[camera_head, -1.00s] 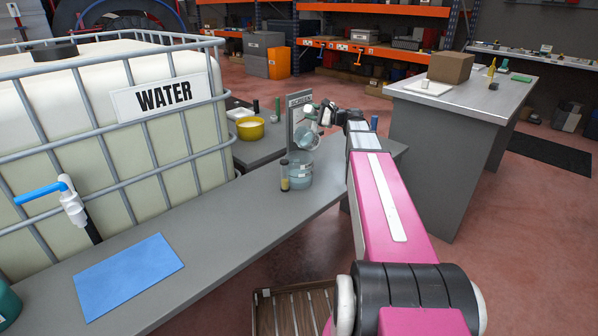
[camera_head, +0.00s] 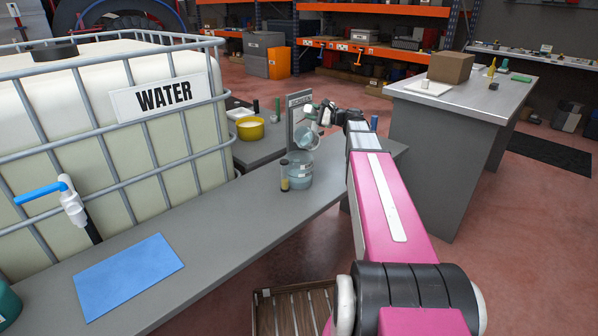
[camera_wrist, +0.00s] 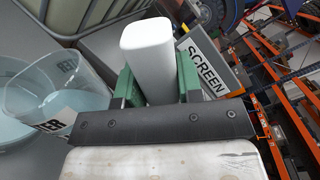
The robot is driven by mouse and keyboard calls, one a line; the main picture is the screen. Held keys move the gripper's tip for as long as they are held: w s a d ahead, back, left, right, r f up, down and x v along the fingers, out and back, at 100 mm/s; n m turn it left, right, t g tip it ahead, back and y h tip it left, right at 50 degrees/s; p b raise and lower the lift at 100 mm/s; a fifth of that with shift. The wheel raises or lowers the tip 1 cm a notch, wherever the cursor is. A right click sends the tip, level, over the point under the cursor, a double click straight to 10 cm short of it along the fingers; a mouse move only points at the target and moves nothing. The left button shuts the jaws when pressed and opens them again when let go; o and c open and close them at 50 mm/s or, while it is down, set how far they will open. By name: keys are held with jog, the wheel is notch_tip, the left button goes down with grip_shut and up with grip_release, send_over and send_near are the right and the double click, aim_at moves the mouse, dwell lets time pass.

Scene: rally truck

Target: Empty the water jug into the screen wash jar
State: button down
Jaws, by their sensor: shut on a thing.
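My gripper (camera_wrist: 158,82) has its green fingers shut on the white handle (camera_wrist: 147,48) of the clear water jug (camera_wrist: 72,68). In the head view the jug (camera_head: 306,137) is tipped over, mouth down to the left, just above the screen wash jar (camera_head: 300,174). The jar is a clear round vessel standing on the grey bench, with pale blue liquid in it. It also shows at the left of the wrist view (camera_wrist: 14,128), partly behind the jug. How much water is left in the jug, and whether a stream is falling, I cannot tell.
A small clear cylinder (camera_head: 284,177) with yellowish contents stands touching or very near the jar's left front. A grey sign panel (camera_head: 293,112) reading SCREEN in the wrist view stands behind. A blue mat (camera_head: 128,275) lies on the bench (camera_head: 225,215); the bench between is clear.

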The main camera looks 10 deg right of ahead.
aim_at(306, 111)
jog(key=shift+s, duration=0.1)
jog(key=shift+s+a+n, duration=0.35)
jog(key=shift+s+n, duration=0.1)
jog(key=shift+n, duration=0.25)
jog(key=shift+s+a+r, duration=0.15)
jog(key=shift+s, duration=0.05)
dwell(1.4)
jog(key=shift+s+a+r+n, duration=0.15)
jog(key=shift+s+n, duration=0.1)
jog(key=shift+n, duration=0.15)
jog(key=shift+s+a+r+n, duration=0.3)
jog(key=shift+s+n, duration=0.1)
jog(key=shift+n, duration=0.1)
dwell(1.4)
jog(key=shift+s+a+r, duration=0.1)
jog(key=shift+s+a, duration=0.05)
jog(key=shift+s, duration=0.05)
jog(key=shift+s+a+r+n, duration=0.2)
jog(key=shift+s+n, duration=0.15)
jog(key=shift+n, duration=0.05)
jog(key=shift+s+a+r+n, duration=0.2)
jog(key=shift+s+n, duration=0.1)
jog(key=shift+n, duration=0.1)
dwell(2.3)
